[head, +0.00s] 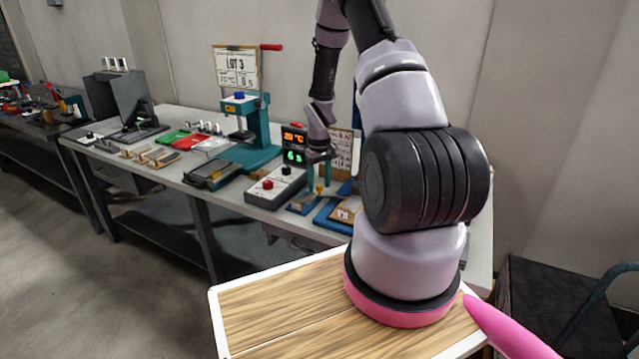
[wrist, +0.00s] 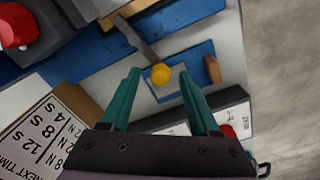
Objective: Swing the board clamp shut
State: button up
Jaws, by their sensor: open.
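The board clamp shows in the wrist view as a small blue plate (wrist: 172,62) with a flat grey bar (wrist: 138,40) ending at a yellow knob (wrist: 161,75). A brown oval piece (wrist: 212,70) lies at the plate's right side. The head view also shows the yellow knob (head: 319,188) and the plate (head: 302,207), small. My gripper (head: 319,176) points down above it. Its teal fingers (wrist: 160,73) are apart, one on each side of the knob in the wrist view. I cannot tell whether they touch it.
A grey control box (head: 274,189) with a red button stands left of the clamp. A larger blue fixture (head: 330,220) is to its right, partly behind my arm. A display (head: 293,146) and a printed card (wrist: 48,132) stand close by. A teal press (head: 258,125) is further left.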

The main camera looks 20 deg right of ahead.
notch_tip(320, 180, up, 11)
jog(key=shift+f, duration=0.15)
dwell(0.6)
